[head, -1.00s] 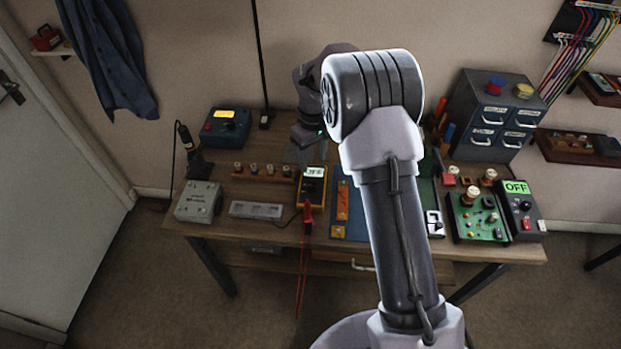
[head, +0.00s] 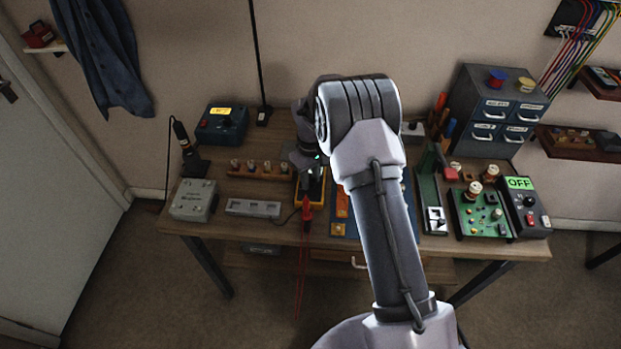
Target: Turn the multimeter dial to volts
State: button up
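The yellow-edged multimeter (head: 319,201) lies on the workbench, left of the middle. My gripper (head: 309,174) is over it, pointing down, and hides its display and dial. I cannot tell whether the fingers touch the dial, or how far they are apart. Red probes (head: 307,214) lie at the multimeter's front, and their red leads hang over the bench's front edge. The dial's setting is not visible.
A wooden rack of small knobs (head: 259,170) and a grey tray (head: 252,208) lie left of the multimeter. A blue mat (head: 345,229) lies to its right, partly behind my arm. A green circuit board (head: 481,215) and a device reading OFF (head: 524,208) stand farther right.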

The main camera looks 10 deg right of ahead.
aim_at(311, 181)
jog(key=shift+m, duration=0.3)
grip_shut()
jog(key=m+b, duration=0.1)
jog(key=m, duration=0.4)
jog(key=shift+m, duration=0.4)
jog(key=m+b, duration=0.1)
jog(key=m, duration=0.4)
jog(key=shift+m, duration=0.3)
jog(key=o, duration=1)
grip_release()
jog(key=shift+o, duration=0.2)
notch_tip(311, 181, up, 18)
jog(key=p, duration=0.4)
jog(key=shift+f+p, duration=0.25)
jog(key=shift+p, duration=0.15)
